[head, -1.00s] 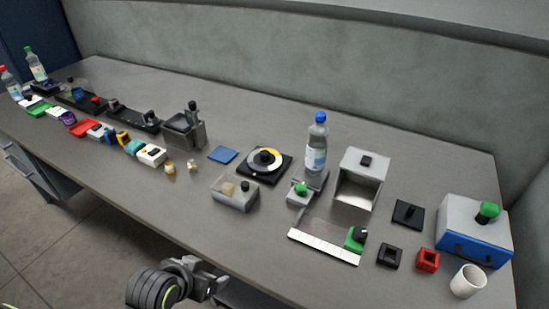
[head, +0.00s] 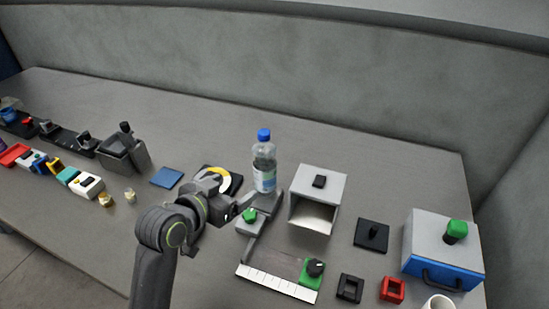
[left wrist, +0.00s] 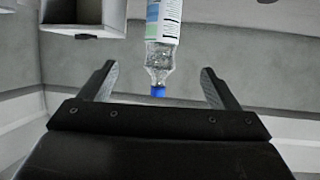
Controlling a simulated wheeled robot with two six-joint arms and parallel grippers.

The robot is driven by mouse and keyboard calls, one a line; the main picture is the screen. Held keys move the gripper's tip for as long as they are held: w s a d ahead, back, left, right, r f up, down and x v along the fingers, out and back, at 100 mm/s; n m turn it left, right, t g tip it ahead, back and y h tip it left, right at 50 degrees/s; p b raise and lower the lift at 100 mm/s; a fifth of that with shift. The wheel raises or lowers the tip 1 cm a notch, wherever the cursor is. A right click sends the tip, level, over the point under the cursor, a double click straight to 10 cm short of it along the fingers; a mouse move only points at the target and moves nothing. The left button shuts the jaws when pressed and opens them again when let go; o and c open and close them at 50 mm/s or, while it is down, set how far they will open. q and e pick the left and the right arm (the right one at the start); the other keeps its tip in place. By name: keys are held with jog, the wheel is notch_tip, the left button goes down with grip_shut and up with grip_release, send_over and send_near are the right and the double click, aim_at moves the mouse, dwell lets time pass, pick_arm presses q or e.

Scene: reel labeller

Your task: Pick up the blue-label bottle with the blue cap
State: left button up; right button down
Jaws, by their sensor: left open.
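The clear bottle (head: 264,160) with a blue cap and a blue-and-white label stands upright on a small grey stand in the head view. In the left wrist view the bottle (left wrist: 161,50) appears upside down, its blue cap towards the gripper and centred between the fingers. I cannot tell the exact gap to the bottle. My right gripper is not in view.
A grey open-fronted box (head: 318,180) stands right of the bottle. A green knob (head: 249,215) sits close in front of it. A black-and-yellow dial (head: 232,183) is partly hidden behind my left arm. A blue-and-grey box (head: 443,247) is at the right.

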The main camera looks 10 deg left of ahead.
pick_arm(q)
jog(key=p, duration=0.1)
send_near(260, 170)
jog(key=w, duration=0.1)
jog(key=x, duration=0.6)
jog(key=shift+s+d+f+p, duration=0.15)
jog(key=shift+d+f+p, duration=0.1)
jog(key=shift+p, duration=0.1)
jog(key=shift+w+d+f, duration=0.1)
jog(key=shift+w+f, duration=0.15)
jog(key=shift+w, duration=0.3)
jog(key=shift+w+d+f+p, duration=0.1)
jog(key=shift+w+f+p, duration=0.05)
jog(key=shift+w+p, duration=0.3)
jog(key=x, duration=0.3)
jog(key=shift+p, duration=0.35)
jog(key=shift+w+f, duration=0.25)
jog(key=shift+w, duration=0.35)
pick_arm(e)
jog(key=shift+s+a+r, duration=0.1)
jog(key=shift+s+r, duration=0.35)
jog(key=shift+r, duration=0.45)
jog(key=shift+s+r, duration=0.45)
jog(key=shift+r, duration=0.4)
